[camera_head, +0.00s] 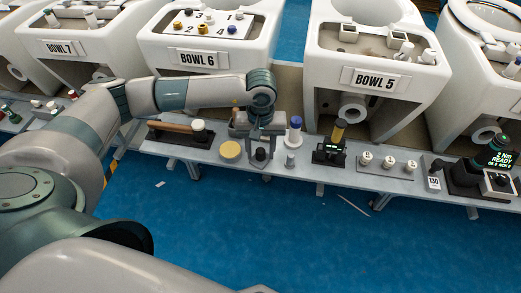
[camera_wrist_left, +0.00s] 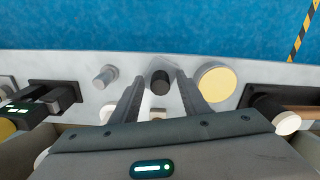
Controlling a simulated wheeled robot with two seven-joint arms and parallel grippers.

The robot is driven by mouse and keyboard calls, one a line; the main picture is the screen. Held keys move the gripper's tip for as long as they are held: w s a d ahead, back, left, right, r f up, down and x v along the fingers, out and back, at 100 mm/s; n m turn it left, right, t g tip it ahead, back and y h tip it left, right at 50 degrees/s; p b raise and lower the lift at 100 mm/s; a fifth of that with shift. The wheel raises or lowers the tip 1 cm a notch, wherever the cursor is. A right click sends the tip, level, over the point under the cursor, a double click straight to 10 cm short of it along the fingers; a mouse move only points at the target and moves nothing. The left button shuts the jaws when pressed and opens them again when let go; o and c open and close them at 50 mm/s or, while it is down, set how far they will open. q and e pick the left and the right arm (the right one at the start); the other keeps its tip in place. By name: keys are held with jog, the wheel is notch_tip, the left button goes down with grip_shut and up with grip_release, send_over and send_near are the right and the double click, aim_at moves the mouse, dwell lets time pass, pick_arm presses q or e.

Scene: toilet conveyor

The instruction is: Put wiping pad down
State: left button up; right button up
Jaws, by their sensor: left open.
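A round pale-yellow disc, which looks like the wiping pad (camera_head: 230,150), lies flat on the grey bench (camera_head: 380,183). It also shows in the left wrist view (camera_wrist_left: 216,84), just right of the fingers and apart from them. My left gripper (camera_head: 261,146) points down over the bench beside the disc. In the left wrist view its fingers (camera_wrist_left: 160,76) are apart. A small dark cylinder (camera_wrist_left: 160,82) shows between the fingertips; I cannot tell whether they touch it. My right gripper is out of view.
A brush-like tool with a wooden handle (camera_head: 172,126) lies left of the disc. A blue-capped bottle (camera_head: 294,131), a small grey cylinder (camera_head: 290,160) and a yellow-handled tool in a black stand (camera_head: 336,138) stand to the right. Toilet bowls line the back. Blue floor lies in front.

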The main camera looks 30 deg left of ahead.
aim_at(261, 151)
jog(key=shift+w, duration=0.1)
pick_arm(q)
jog(key=shift+r, duration=1.1)
notch_tip(261, 151, up, 10)
jog(key=shift+b, duration=0.35)
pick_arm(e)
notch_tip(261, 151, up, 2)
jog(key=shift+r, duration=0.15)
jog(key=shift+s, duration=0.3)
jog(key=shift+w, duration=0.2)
